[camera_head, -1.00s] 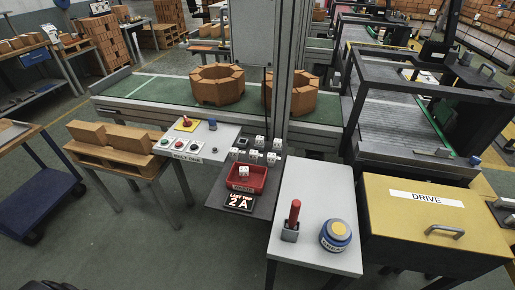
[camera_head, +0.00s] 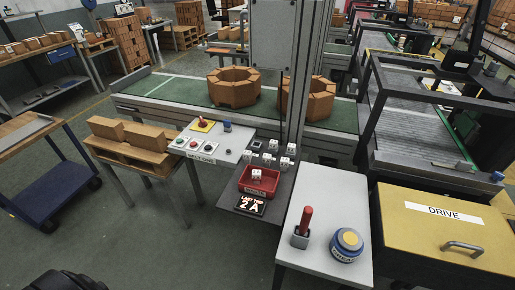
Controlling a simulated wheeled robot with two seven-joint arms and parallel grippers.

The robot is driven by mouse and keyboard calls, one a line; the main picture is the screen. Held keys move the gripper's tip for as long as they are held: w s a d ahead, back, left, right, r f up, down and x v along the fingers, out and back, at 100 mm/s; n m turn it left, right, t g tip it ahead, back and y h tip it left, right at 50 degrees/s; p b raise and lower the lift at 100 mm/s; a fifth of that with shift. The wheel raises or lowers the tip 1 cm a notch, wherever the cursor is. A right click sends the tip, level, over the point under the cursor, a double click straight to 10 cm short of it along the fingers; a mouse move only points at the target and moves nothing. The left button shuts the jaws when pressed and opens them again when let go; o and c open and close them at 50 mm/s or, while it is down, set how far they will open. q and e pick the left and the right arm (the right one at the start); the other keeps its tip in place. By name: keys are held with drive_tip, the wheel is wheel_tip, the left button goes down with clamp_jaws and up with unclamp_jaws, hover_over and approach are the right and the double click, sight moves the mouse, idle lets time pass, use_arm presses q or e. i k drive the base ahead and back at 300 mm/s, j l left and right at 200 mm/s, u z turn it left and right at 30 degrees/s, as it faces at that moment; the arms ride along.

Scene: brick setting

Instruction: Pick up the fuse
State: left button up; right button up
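Several small white blocks with dark marks, which look like fuses, sit on the dark stand. One white block (camera_head: 256,174) is in a red bin (camera_head: 259,185); others (camera_head: 272,146) stand behind the bin. The bin's front label is too small to read. A dark sign (camera_head: 250,205) in front of the bin shows "2A" in lit characters. Neither gripper can be made out. A dark rounded shape at the bottom left edge may be part of my arm.
A white table (camera_head: 330,190) to the right holds a red-handled tool in a grey holder (camera_head: 301,236) and a blue round container (camera_head: 346,245). A yellow "DRIVE" box (camera_head: 440,235) stands right of it. A button panel (camera_head: 213,143) and brick pallet (camera_head: 130,150) are left. Floor in front is open.

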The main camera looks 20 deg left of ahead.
sight(247, 154)
drive_tip(key=j+z, duration=0.35)
drive_tip(key=j, duration=0.6)
drive_tip(key=j+z, duration=0.35)
drive_tip(key=j, duration=0.65)
